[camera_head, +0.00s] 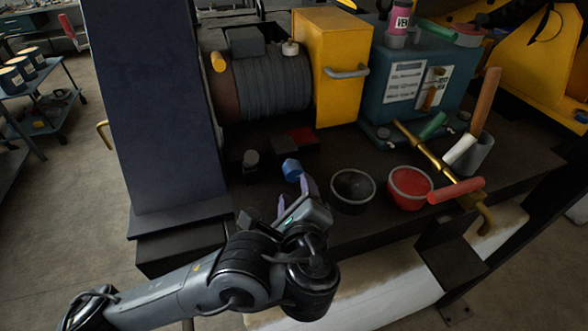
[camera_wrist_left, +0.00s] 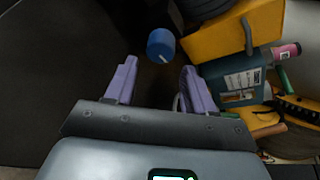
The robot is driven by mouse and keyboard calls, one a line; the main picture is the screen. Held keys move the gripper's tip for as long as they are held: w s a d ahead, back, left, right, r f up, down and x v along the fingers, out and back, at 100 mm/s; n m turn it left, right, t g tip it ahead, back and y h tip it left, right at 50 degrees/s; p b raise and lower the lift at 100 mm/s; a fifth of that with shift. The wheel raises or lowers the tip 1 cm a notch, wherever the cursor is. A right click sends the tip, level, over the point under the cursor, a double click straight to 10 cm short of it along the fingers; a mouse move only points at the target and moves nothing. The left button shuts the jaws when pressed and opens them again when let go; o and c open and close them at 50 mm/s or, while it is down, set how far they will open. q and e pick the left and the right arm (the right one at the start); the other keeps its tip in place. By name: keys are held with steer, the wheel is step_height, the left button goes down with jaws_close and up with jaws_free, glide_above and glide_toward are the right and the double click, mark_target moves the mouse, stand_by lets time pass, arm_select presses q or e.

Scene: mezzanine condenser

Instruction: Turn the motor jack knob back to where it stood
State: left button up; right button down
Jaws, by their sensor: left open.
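A blue knob (camera_head: 291,169) stands on the dark bench top in front of the drum-like motor (camera_head: 262,85). In the left wrist view the blue knob (camera_wrist_left: 161,44) shows a small white mark on its face. My left gripper (camera_head: 296,195) is open, with two purple fingers. It is just in front of the knob, on the near side. In the left wrist view the knob lies beyond the open fingertips (camera_wrist_left: 158,70), between their lines. I see no clear contact. My right gripper is not in view.
A black bowl (camera_head: 352,189) and a red bowl (camera_head: 409,187) stand right of the gripper. A brass bar with a red handle (camera_head: 455,190) lies at the right. A yellow box (camera_head: 331,70) and a teal box (camera_head: 420,85) stand behind. A dark column (camera_head: 150,110) rises at left.

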mark_target(296, 176)
arm_select(q)
steer(key=b+x, duration=0.1)
steer(key=x, duration=0.7)
steer(key=shift+w+a, duration=0.1)
steer(key=shift+w, duration=0.05)
steer(key=c, duration=0.7)
steer(key=shift+r+m+p, duration=0.2)
steer(key=shift+m+p, duration=0.2)
steer(key=shift+p, duration=0.55)
steer(key=shift+c, duration=0.2)
steer(key=m+g+y+p, duration=0.1)
steer(key=m+y+p, duration=0.1)
steer(key=m+p, duration=0.2)
steer(key=m+g+y+p, duration=0.1)
steer(key=m+y+p, duration=0.2)
steer(key=p, duration=0.7)
steer(key=shift+m, duration=0.5)
steer(key=shift+f+m+y+p, duration=0.1)
steer(key=shift+m+y+p, duration=0.8)
steer(key=shift+m+p, duration=0.25)
steer(key=shift+a+m+y+p, duration=0.1)
steer(key=shift+m+y+p, duration=0.2)
steer(key=shift+m+p, duration=0.25)
steer(key=shift+f, duration=0.15)
